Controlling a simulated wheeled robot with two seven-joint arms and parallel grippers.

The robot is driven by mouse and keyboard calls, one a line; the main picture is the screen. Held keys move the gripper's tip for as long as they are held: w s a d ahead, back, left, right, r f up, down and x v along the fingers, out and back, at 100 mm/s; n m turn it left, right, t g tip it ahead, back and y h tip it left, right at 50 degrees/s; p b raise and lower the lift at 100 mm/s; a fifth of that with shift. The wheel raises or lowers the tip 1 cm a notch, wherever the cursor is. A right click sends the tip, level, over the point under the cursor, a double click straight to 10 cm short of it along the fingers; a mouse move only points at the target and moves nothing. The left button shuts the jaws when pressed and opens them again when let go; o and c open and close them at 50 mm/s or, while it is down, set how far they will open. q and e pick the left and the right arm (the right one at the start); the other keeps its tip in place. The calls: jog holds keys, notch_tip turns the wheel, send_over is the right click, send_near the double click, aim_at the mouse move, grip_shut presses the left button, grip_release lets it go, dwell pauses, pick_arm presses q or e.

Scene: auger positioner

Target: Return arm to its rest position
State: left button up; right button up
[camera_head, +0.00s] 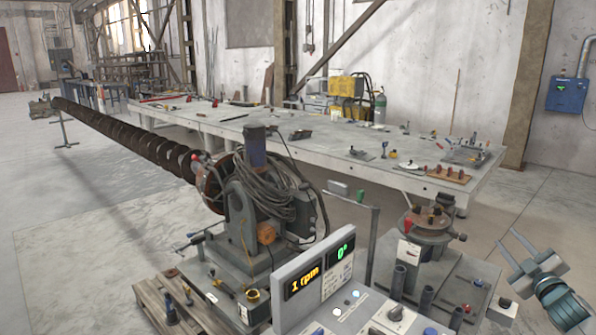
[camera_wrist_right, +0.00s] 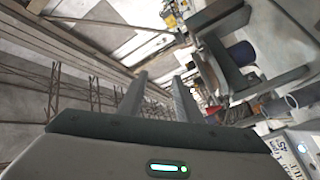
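My right gripper (camera_head: 517,250) shows at the lower right of the head view, to the right of the control panel. Its two fingers are spread apart with nothing between them, and it is clear of the equipment. In the right wrist view the two fingers (camera_wrist_right: 160,100) also stand apart and empty. My left gripper is not in the head view. The control panel (camera_head: 318,285) at the bottom middle has lit displays reading "1 rpm" and "0°".
A long auger (camera_head: 125,138) runs to the positioner (camera_head: 250,205) left of the panel. A round-topped stand (camera_head: 425,225) is between the panel and my right gripper. A long workbench (camera_head: 310,150) with tools stands behind. Bare floor lies at the right.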

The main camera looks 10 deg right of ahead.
jog(key=s+f+m+g+h, duration=0.1)
jog(key=s+f+g, duration=0.1)
jog(key=f, duration=1)
jog(key=s+f+m+g, duration=0.2)
jog(key=s+f+g, duration=0.1)
jog(key=f, duration=0.9)
jog(key=s+a+f+g, duration=0.1)
jog(key=s+a+f, duration=0.3)
jog(key=f, duration=0.5)
jog(key=s+a+f+m+g, duration=0.1)
jog(key=s+a+f+g, duration=0.1)
jog(key=s+f, duration=0.5)
jog(key=s+a+f+g, duration=0.1)
jog(key=s+a+f, duration=0.15)
jog(key=f, duration=0.85)
jog(key=s+a+f+m+g+y, duration=0.1)
jog(key=s+a+f+g, duration=0.1)
jog(key=s+a+f, duration=0.65)
jog(key=s+a+f+g+y, duration=0.1)
jog(key=s+a+f+g, duration=0.3)
jog(key=s+f, duration=0.75)
jog(key=s+a+f+g+y+b, duration=0.1)
jog(key=s+a+f, duration=0.3)
jog(key=s+a, duration=0.5)
jog(key=s+a+f+g+y+b, duration=0.1)
jog(key=s+a+f, duration=0.4)
jog(key=s+a, duration=0.5)
jog(key=s, duration=0.8)
jog(key=shift+m+g, duration=0.4)
